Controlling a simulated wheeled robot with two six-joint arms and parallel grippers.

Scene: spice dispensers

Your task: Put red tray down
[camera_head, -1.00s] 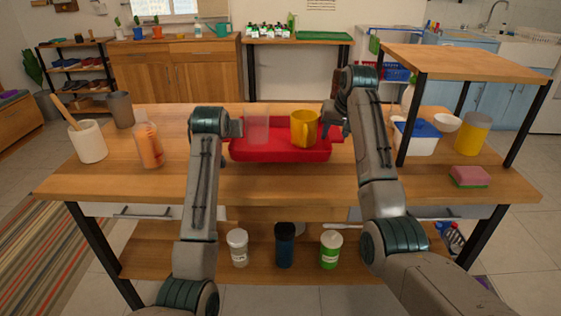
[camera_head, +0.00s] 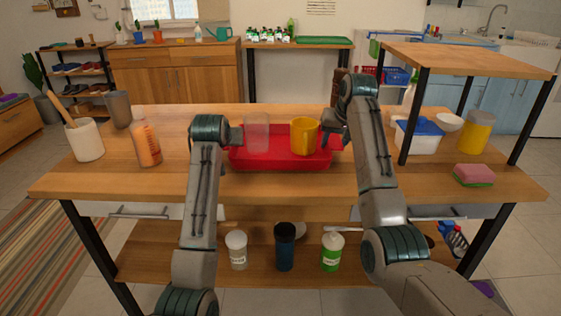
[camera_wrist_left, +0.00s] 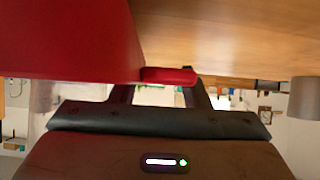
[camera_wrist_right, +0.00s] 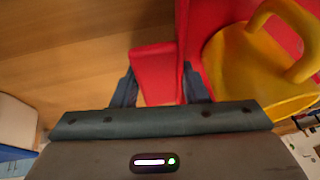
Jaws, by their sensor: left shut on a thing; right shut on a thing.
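The red tray (camera_head: 275,163) is over the middle of the wooden table, roughly level. I cannot tell whether its underside touches the tabletop. A yellow mug (camera_head: 304,136) stands in its right half and a clear cup (camera_head: 256,131) in its left half. My left gripper (camera_head: 237,135) is shut on the tray's left handle (camera_wrist_left: 168,75). My right gripper (camera_head: 334,141) is shut on the right handle (camera_wrist_right: 155,68). The mug also shows beside the fingers in the right wrist view (camera_wrist_right: 245,70).
On the wooden table (camera_head: 110,180), a white utensil pot (camera_head: 87,141), a grey cup (camera_head: 118,109) and an orange-filled bottle (camera_head: 147,146) stand left. The front strip is clear.

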